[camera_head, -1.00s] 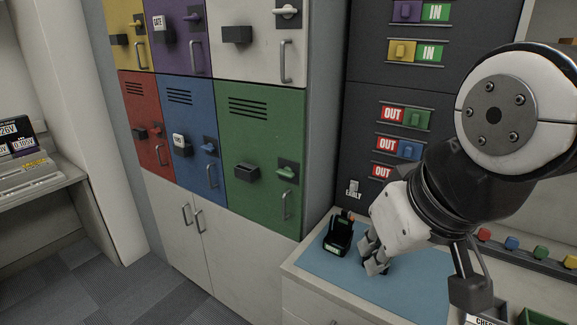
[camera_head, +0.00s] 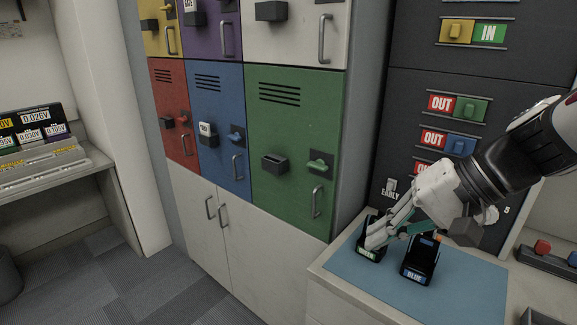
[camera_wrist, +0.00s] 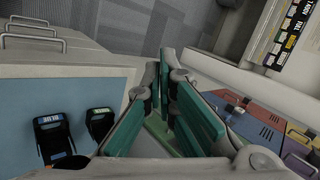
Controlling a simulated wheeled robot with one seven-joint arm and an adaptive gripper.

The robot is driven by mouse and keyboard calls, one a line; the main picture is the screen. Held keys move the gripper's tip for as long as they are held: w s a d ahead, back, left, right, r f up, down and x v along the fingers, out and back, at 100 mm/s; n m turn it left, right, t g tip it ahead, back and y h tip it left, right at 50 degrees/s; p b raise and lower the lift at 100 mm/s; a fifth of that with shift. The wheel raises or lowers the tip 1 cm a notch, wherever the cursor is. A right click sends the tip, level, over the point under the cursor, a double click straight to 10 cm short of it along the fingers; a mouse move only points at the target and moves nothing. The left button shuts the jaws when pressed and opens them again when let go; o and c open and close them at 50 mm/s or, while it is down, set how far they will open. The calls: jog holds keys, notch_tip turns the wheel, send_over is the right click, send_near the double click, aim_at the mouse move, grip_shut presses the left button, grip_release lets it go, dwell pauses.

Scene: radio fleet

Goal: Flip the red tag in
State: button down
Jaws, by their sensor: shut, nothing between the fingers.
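On the dark tag board (camera_head: 410,100), the third OUT plate (camera_head: 421,168) from the top of the OUT rows is mostly hidden behind my arm. The sliding tag beside it is hidden, so I cannot see a red tag. The green tag (camera_head: 471,109) and blue tag (camera_head: 461,146) above it stand to the right of their OUT plates. My gripper (camera_head: 374,241) is shut and empty, pointing down and left over the counter, in front of and below the board. Its green-padded fingers also fill the middle of the wrist view (camera_wrist: 163,88).
A black holder labelled green (camera_head: 366,254) sits under the fingers; whether they touch is unclear. A black holder labelled blue (camera_head: 417,262) stands to its right on the blue mat (camera_head: 390,294). The green locker (camera_head: 292,130) stands left of the counter.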

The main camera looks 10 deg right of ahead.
jog(key=w+d+f+m+t+b, duration=0.2)
jog(key=w+d+m+t+b, duration=0.25)
jog(key=d, duration=0.55)
jog(key=w+d+f+m+t+b, duration=0.1)
jog(key=w+d+f+m+t, duration=0.3)
jog(key=w+d, duration=0.5)
jog(key=s+d+f+m+t+h, duration=0.1)
jog(key=d+h, duration=0.1)
jog(key=d, duration=0.4)
jog(key=s+d+f+m+t+h+b, duration=0.1)
jog(key=s+d+m+t+h, duration=0.1)
jog(key=d, duration=0.5)
jog(key=s+d+f+m+t+h+b, duration=0.1)
jog(key=d+f+t+h, duration=0.1)
jog(key=d, duration=0.5)
jog(key=shift+s+d+h, duration=0.25)
jog(key=shift+h, duration=0.65)
jog(key=shift+m, duration=0.25)
jog(key=w+a+p, duration=0.2)
jog(key=w, duration=1.1)
